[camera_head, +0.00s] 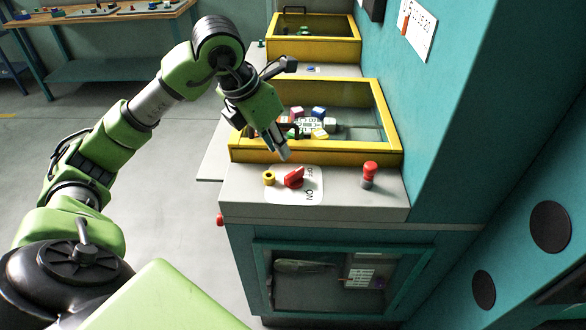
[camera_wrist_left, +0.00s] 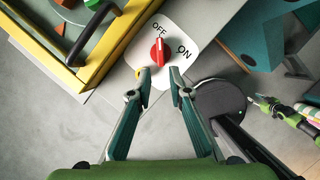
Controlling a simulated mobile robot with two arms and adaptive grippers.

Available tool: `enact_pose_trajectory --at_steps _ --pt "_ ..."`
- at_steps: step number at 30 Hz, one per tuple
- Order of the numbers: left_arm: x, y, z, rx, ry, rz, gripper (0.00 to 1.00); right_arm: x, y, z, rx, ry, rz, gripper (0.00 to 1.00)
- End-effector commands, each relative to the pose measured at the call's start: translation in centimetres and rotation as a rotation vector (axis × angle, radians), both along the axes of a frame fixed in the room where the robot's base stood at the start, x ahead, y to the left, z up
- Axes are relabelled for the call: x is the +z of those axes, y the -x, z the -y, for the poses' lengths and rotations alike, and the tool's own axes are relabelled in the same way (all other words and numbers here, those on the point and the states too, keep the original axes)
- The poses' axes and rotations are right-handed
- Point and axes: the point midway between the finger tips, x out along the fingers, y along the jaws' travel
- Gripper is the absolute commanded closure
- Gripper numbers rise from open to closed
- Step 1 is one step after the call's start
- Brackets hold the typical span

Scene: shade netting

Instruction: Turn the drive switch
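The drive switch is a red rotary knob (camera_head: 294,177) on a white plate (camera_head: 311,185) marked OFF and ON, on the grey ledge at the cabinet's front. In the left wrist view the knob (camera_wrist_left: 157,54) has a pale pointer line aimed toward the OFF label. My left gripper (camera_head: 282,152) is above and just behind the knob, pointing down. In the left wrist view its two fingers (camera_wrist_left: 160,77) are spread apart with nothing between them, and the knob lies just beyond the tips. I see no contact with the knob. My right gripper is not in view.
A yellow ring-shaped part (camera_head: 268,178) sits left of the knob. A red push button (camera_head: 369,170) stands to its right. Behind is a yellow-framed bin (camera_head: 372,155) with coloured blocks and a dark handle. A teal wall rises on the right.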

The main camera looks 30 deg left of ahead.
Motion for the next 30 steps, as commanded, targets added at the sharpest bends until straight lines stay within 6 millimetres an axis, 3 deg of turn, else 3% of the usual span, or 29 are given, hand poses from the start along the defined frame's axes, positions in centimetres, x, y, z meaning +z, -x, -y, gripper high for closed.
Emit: enact_pose_trajectory --at_steps 9,15,21,29,30 --pt "-6.3 -2.5 0.7 -0.001 0.005 -0.006 0.82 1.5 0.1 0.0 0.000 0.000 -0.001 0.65" --pt "-9.0 -3.7 1.0 -0.002 0.005 -0.003 0.82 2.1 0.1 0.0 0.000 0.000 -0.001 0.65" --pt "-10.2 -4.1 1.1 -0.002 0.002 -0.001 0.82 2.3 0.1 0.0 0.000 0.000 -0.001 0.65" --pt "-10.3 -4.2 1.1 -0.002 0.002 -0.001 0.82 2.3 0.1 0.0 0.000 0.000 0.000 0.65" --pt "-10.3 -4.2 1.1 -0.002 0.002 -0.001 0.92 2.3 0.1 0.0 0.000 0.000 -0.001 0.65"
